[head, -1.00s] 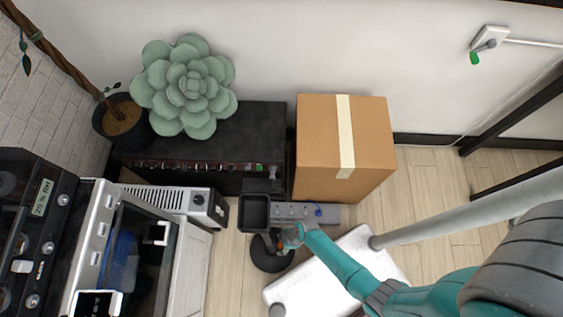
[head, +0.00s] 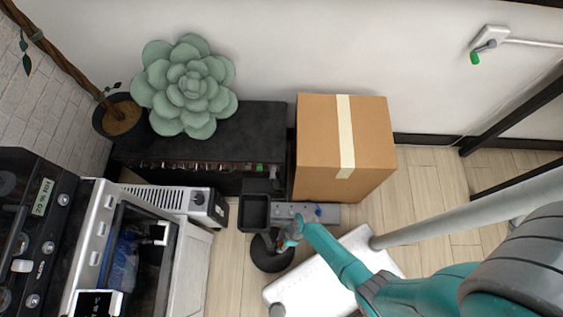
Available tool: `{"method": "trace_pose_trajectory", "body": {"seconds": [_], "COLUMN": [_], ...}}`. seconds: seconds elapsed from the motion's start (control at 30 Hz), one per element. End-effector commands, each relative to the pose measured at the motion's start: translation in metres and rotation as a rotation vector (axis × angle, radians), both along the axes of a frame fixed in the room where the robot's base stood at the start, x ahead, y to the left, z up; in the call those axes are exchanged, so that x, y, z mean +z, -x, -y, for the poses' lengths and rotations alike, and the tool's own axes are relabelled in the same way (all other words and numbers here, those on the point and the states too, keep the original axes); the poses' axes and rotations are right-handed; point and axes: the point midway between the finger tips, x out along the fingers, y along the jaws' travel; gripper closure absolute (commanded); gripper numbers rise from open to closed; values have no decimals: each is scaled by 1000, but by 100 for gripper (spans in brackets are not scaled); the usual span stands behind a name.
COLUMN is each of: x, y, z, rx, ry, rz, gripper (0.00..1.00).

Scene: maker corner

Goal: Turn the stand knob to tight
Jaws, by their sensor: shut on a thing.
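The stand (head: 266,252) is a dark upright thing with a round black base on the floor and a square black tray-like top (head: 254,212). My gripper (head: 284,245) is at the right side of the stand, just below its top. It is shut on a small part there, which I take to be the stand knob. The knob itself is mostly hidden by the fingers, so its turn position cannot be read.
A cardboard box (head: 378,150) stands behind my gripper, beside a black cabinet (head: 255,135) with a green succulent (head: 185,88). A grey strip (head: 297,210) with a blue item lies close behind.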

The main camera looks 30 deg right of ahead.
Motion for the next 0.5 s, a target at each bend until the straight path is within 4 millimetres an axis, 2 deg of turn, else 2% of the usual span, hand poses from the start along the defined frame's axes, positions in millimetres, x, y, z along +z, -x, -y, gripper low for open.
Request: {"method": "trace_pose_trajectory", "body": {"seconds": [0.3,0.33,0.4,0.5], "x": [0,0,0,0], "y": [0,0,0,0], "z": [0,0,0,0], "rx": [-1,-1,-1,-1], "ry": [-6,-6,-6,-6], "rz": [-8,-8,-8,-8], "gripper": [96,54,36,36]}}
